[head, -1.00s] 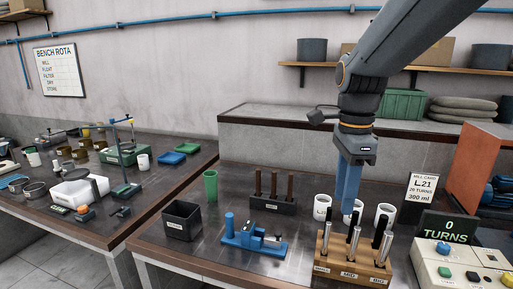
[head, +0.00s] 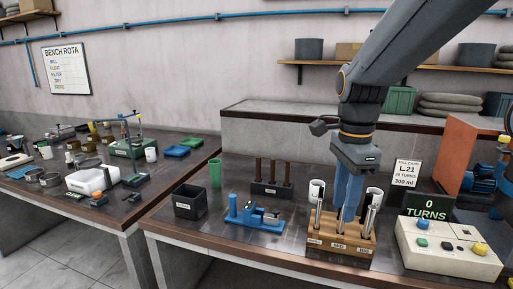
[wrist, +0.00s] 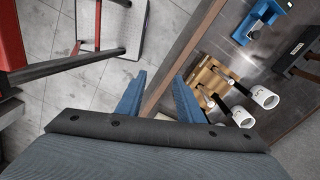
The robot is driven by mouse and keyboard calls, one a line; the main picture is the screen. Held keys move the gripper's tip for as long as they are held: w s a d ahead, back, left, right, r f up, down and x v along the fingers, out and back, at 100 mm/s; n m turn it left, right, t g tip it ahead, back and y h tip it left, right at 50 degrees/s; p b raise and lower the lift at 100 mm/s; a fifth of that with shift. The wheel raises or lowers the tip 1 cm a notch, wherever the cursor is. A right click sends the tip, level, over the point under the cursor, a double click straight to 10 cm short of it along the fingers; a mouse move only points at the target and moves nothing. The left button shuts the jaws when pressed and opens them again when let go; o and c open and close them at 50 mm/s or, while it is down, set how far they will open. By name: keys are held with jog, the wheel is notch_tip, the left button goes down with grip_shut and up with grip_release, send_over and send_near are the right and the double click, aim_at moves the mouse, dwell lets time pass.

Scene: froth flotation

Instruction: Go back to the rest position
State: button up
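My gripper (head: 347,190) points down above the bench, with its blue fingers in front of the white cups and just behind the wooden rod block (head: 340,240). In the wrist view the two blue fingers (wrist: 160,98) stand apart with nothing between them. The wooden block with its rods also shows in the wrist view (wrist: 208,82), beyond the fingers. The gap between the fingers lies over the bench edge and floor in that view.
A control box (head: 450,248) with buttons stands at the right, below the "0 TURNS" display (head: 427,207). White cups (head: 316,192), a blue fixture (head: 255,215), a black bin (head: 188,202) and a green cup (head: 215,172) stand on the bench. An orange panel (head: 458,160) rises at the right.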

jog(key=s+f+n+b, duration=0.3)
jog(key=f+n, duration=0.5)
jog(key=f, duration=0.4)
jog(key=s+f+n+b, duration=0.3)
jog(key=f+n+b, duration=0.3)
jog(key=f+n, duration=0.3)
notch_tip(320, 180, down, 4)
jog(key=shift+s+r+t, duration=0.25)
jog(key=shift+s+t, duration=0.05)
jog(key=shift+t, duration=0.1)
jog(key=shift+d, duration=0.1)
